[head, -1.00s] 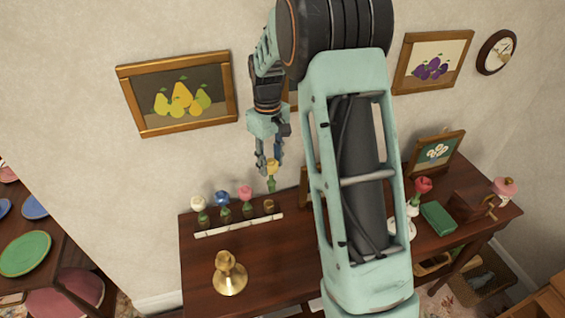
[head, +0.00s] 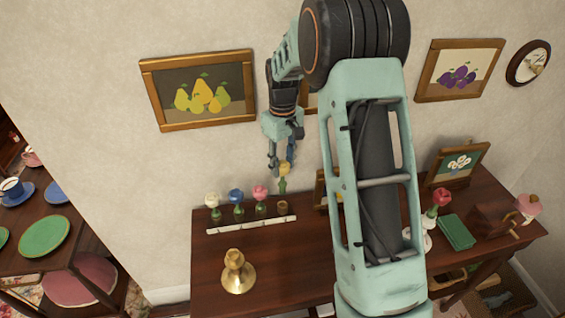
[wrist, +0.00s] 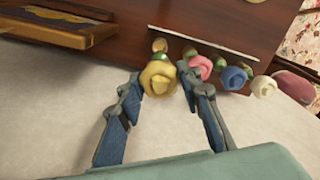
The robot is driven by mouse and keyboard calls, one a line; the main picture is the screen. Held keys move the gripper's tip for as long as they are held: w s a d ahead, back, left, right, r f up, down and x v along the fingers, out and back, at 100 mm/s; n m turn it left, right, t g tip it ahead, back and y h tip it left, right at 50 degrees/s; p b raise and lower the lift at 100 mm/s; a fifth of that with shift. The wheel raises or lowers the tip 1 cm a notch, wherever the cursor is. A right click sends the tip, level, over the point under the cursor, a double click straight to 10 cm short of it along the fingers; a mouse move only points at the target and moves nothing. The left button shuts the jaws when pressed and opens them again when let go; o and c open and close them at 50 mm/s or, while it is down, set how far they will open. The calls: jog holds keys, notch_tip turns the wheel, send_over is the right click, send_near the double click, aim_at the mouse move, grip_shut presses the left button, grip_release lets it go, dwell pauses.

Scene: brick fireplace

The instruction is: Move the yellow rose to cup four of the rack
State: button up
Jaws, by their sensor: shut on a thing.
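The yellow rose (head: 285,168) is upright in my gripper (head: 279,163), its green stem hanging above the right end of the rack (head: 252,225). The rack is a white strip with a row of cups behind it on the dark desk. From left to right it holds a white rose (head: 212,199), a blue rose (head: 236,195) and a pink rose (head: 260,191). The rightmost cup (head: 283,207) is brass-coloured and empty, just below the stem.
A brass candlestick (head: 238,272) stands in front of the rack. To the right are a red rose (head: 441,198) in a white vase, a green book (head: 456,232) and a framed flower picture (head: 459,165). The wall is close behind my gripper. My arm hides the desk's middle.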

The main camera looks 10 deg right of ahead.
aim_at(283, 176)
jog(key=shift+f+b, duration=1.45)
jog(key=shift+f, duration=1.05)
jog(key=shift+f+b, duration=1.4)
jog(key=shift+f, duration=0.65)
jog(key=o, duration=1)
jog(key=shift+o, duration=0.2)
jog(key=shift+r, duration=0.1)
notch_tip(283, 176, up, 12)
jog(key=shift+f, duration=0.1)
